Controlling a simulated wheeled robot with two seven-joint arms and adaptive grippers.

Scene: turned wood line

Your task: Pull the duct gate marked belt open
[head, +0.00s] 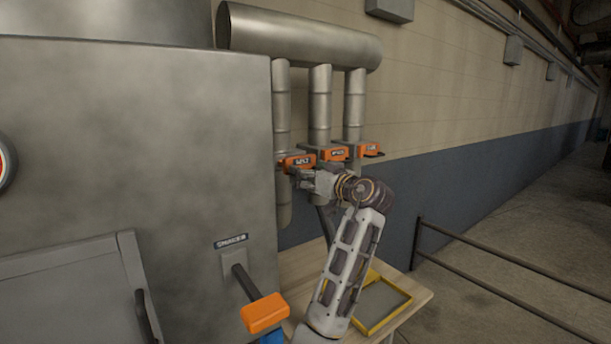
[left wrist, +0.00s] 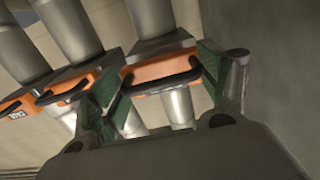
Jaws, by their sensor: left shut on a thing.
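Three duct gates with orange fronts, dark labels and black handles sit in a row on the metal pipes: left gate (head: 297,161), middle gate (head: 333,154) and right gate (head: 370,150). Their labels are too small to read surely, so I cannot tell which says belt. My left gripper (head: 304,178) is at the left gate, just below its label. In the left wrist view, the green-padded fingers stand on either side of this orange gate (left wrist: 160,71) and are shut on it. The gate's exact opening is hard to judge. My right gripper is not in view.
A large grey metal cabinet (head: 150,150) stands close on the left, with an orange-ended lever (head: 264,313) sticking out. A wooden table (head: 415,292) with a yellow-edged tray (head: 404,301) lies below. A dark rail (head: 480,248) stands to the right, with open floor beyond.

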